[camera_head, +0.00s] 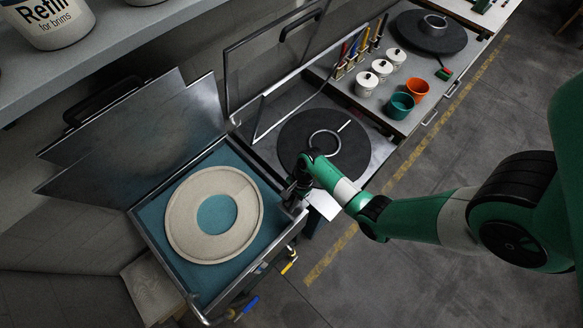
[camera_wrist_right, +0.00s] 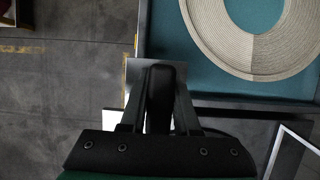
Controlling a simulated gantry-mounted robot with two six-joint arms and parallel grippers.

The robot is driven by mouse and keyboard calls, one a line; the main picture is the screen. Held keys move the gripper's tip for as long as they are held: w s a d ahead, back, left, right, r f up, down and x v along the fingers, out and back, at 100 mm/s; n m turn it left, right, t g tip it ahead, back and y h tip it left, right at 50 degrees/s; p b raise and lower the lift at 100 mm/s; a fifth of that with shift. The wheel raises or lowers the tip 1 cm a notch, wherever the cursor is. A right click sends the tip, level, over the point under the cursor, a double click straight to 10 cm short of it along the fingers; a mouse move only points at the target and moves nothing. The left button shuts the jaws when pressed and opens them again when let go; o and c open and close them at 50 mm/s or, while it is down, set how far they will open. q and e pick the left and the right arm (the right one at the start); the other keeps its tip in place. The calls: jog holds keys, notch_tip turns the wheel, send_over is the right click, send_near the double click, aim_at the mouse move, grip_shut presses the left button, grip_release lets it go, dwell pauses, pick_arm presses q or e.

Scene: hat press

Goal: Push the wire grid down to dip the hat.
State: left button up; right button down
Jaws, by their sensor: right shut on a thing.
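A cream, ring-shaped hat brim (camera_head: 180,218) lies flat over the teal bath of an open metal tank (camera_head: 196,294). Teal shows through its hole and around it. Part of the brim also shows in the wrist view (camera_wrist_right: 285,52), where one half is darker. My right gripper (camera_head: 297,190) is at the tank's right edge. In the wrist view my right gripper (camera_wrist_right: 160,100) is shut on a dark handle (camera_wrist_right: 162,78) standing between its fingers, beside the tank wall. I cannot make out the grid's wires. My left gripper is not in view.
A jagged metal lid (camera_head: 130,135) stands open behind the tank. Right of the tank is a dark round plate (camera_head: 290,145) with a light ring under a raised framed lid (camera_head: 270,60). White jars (camera_head: 366,84) and teal and orange cups (camera_head: 401,105) stand farther back. Open floor lies at right.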

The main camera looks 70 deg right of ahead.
pick_arm(q)
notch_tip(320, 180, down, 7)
jog(key=b, duration=0.5)
pick_arm(e)
notch_tip(320, 180, down, 9)
jog(key=shift+f, duration=0.15)
jog(key=shift+s, duration=0.1)
jog(key=c, duration=0.6)
grip_release()
jog(key=shift+c, duration=0.2)
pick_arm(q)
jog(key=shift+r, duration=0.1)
pick_arm(e)
jog(key=p+v, duration=0.3)
jog(key=v, duration=0.7)
jog(key=shift+d+r, duration=0.1)
jog(key=shift+r, duration=0.15)
jog(key=shift+s+d+r, duration=0.15)
jog(key=shift+d+r, duration=0.05)
jog(key=shift+r, duration=0.3)
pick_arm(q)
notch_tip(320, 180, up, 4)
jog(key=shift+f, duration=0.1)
